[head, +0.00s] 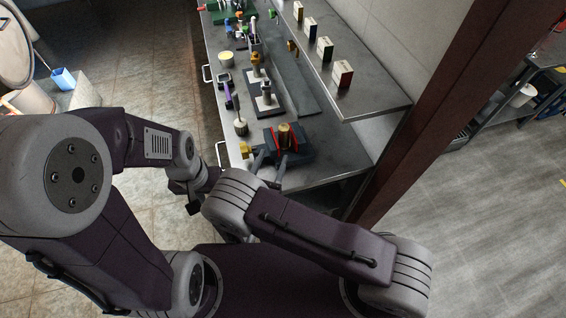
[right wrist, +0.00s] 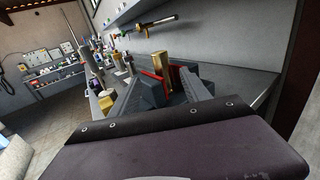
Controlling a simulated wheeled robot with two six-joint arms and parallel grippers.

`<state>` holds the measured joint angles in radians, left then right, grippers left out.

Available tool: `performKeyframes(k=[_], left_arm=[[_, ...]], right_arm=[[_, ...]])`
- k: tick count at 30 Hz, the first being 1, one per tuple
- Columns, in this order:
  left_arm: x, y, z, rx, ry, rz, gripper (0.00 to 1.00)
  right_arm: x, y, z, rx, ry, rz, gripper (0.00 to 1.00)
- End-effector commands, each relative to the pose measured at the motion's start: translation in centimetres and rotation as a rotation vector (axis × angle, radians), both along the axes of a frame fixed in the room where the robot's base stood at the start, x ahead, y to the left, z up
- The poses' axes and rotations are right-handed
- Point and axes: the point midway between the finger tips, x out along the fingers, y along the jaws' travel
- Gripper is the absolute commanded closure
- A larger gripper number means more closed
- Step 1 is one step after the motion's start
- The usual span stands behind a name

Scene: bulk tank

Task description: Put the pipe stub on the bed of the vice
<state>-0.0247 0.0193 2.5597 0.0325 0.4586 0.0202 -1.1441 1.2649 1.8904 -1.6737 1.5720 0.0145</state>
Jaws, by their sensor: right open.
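The pipe stub (head: 284,130) is a short brass-coloured piece. It stands upright at the vice (head: 266,141), a dark blue body with red jaw strips, near the front end of the bench; its foot is hidden. In the right wrist view the stub (right wrist: 161,67) rises beside a red strip, beyond my fingers. My right gripper (head: 271,159) is open and empty just in front of the vice, its fingers pointing at the stub with a gap to it. My left gripper (head: 192,201) hangs low left of the bench, partly hidden; its jaws are unclear.
A yellow block (head: 247,149) sits at the vice's left end. A brush-like tool (head: 240,126) and mounted fittings (head: 265,99) stand behind it. A shelf (head: 353,97) with several small boxes overhangs the bench on the right. The bench top (head: 335,163) right of the vice is clear.

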Motion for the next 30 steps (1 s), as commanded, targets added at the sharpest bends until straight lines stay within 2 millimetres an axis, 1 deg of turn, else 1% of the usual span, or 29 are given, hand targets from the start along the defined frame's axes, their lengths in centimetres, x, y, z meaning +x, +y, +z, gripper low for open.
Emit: performKeyframes(k=[4,5,7,8,10,11,12,13,14,15,16,17,18,19,21,24,27,30], left_arm=[[0.0,0.0,0.0,0.0,0.0,0.0,0.64],[0.0,0.0,0.0,0.0,0.0,0.0,0.64],[0.0,0.0,0.0,0.0,0.0,0.0,0.64],[0.0,0.0,0.0,0.0,0.0,0.0,0.64],[0.0,0.0,0.0,0.0,0.0,0.0,0.64],[0.0,0.0,0.0,0.0,0.0,0.0,0.64],[0.0,0.0,0.0,0.0,0.0,0.0,0.64],[0.0,0.0,0.0,0.0,0.0,0.0,0.64],[0.0,0.0,0.0,0.0,0.0,0.0,0.64],[0.0,0.0,0.0,0.0,0.0,0.0,0.64],[0.0,0.0,0.0,0.0,0.0,0.0,0.64],[0.0,0.0,0.0,0.0,0.0,0.0,0.64],[0.0,0.0,0.0,0.0,0.0,0.0,0.64],[0.0,0.0,0.0,0.0,0.0,0.0,0.64],[0.0,0.0,0.0,0.0,0.0,0.0,0.64],[0.0,0.0,0.0,0.0,0.0,0.0,0.64],[0.0,0.0,0.0,0.0,0.0,0.0,0.64],[0.0,0.0,0.0,0.0,0.0,0.0,0.64]], right_arm=[[0.0,-0.1,0.0,0.001,0.001,-0.003,0.45],[0.1,-0.4,0.1,0.005,0.003,-0.015,0.45],[0.5,-2.7,0.6,0.036,0.026,-0.106,0.45],[0.6,-4.5,1.0,0.062,0.042,-0.177,0.45],[-0.1,-10.5,1.7,0.168,0.099,-0.419,0.45],[-1.0,-13.5,2.0,0.238,0.129,-0.554,0.45],[-3.1,-17.3,2.2,0.358,0.165,-0.754,0.45],[-5.1,-19.7,2.1,0.461,0.187,-0.901,0.45],[-7.2,-21.4,2.0,0.573,0.201,-1.045,0.45],[-10.1,-22.7,1.8,0.741,0.205,-1.231,0.45],[-12.0,-23.1,1.7,0.878,0.196,-1.362,0.45],[-13.6,-23.0,1.6,1.022,0.176,-1.481,0.45],[-15.0,-22.4,1.6,1.216,0.132,-1.622,0.45],[-15.6,-21.8,1.8,1.361,0.087,-1.709,0.45],[-15.7,-20.5,2.5,1.668,-0.043,-1.855,0.45],[-14.5,-19.8,3.7,1.984,-0.228,-1.948,0.45],[-13.6,-19.8,4.5,2.139,-0.341,-1.971,0.45],[-13.3,-19.9,4.7,2.176,-0.369,-1.976,0.45]])
